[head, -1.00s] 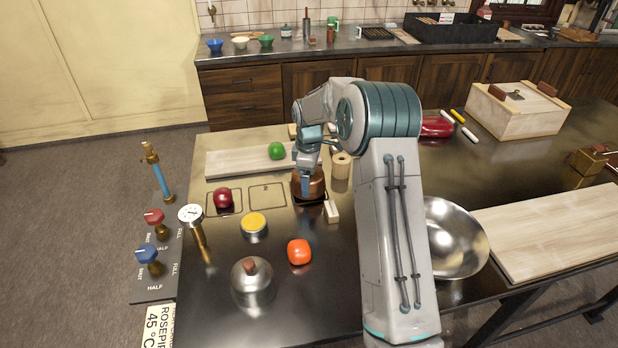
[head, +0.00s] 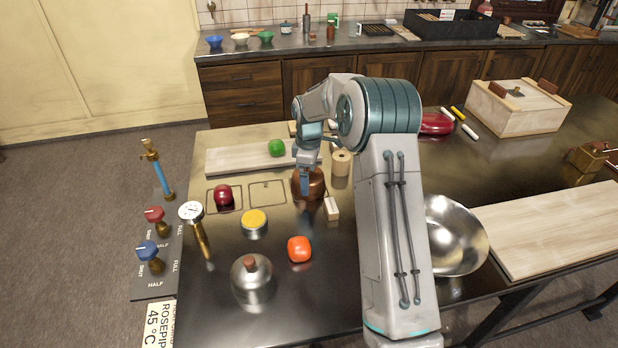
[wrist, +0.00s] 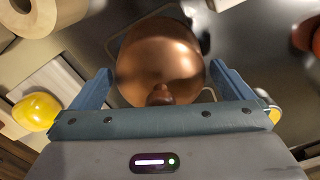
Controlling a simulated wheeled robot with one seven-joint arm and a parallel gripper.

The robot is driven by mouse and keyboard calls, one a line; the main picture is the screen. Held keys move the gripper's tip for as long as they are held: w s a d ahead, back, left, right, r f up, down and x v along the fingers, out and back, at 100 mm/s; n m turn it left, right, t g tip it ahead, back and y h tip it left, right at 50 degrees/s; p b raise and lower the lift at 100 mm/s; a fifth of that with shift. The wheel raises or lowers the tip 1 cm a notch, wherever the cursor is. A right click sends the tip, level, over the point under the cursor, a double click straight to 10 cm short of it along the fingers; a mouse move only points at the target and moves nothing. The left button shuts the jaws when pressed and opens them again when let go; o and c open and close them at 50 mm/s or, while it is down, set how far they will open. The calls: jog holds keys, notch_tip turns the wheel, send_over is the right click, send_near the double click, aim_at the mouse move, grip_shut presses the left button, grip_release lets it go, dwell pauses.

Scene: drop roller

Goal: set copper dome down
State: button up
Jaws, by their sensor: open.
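The copper dome (head: 313,186) stands on the dark table, right of the outlined squares; in the wrist view the dome (wrist: 160,62) is a large shiny copper shape with a small knob near my gripper. My gripper (head: 304,190) is at the near side of the dome in the head view. In the wrist view its blue fingers (wrist: 160,84) are spread on either side of the dome's knob end, with gaps visible. The dome's base is partly hidden by my gripper.
A pale block (head: 332,208) and a wooden roll (head: 341,163) stand close to the dome. A steel bowl (head: 455,235) is at right.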

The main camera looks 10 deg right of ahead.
notch_tip(320, 180, up, 10)
jog(key=shift+r+b, duration=0.2)
jog(key=shift+b, duration=0.4)
jog(key=s+r+m+t, duration=0.1)
jog(key=s+r+m, duration=0.35)
jog(key=s, duration=0.85)
jog(key=s+r+m+t, duration=0.1)
jog(key=s+r+m, duration=0.35)
jog(key=s, duration=0.75)
jog(key=s+f+m+t, duration=0.1)
jog(key=s+f+m, duration=0.3)
jog(key=s, duration=0.7)
jog(key=shift+s+f, duration=0.15)
jog(key=shift+f, duration=0.35)
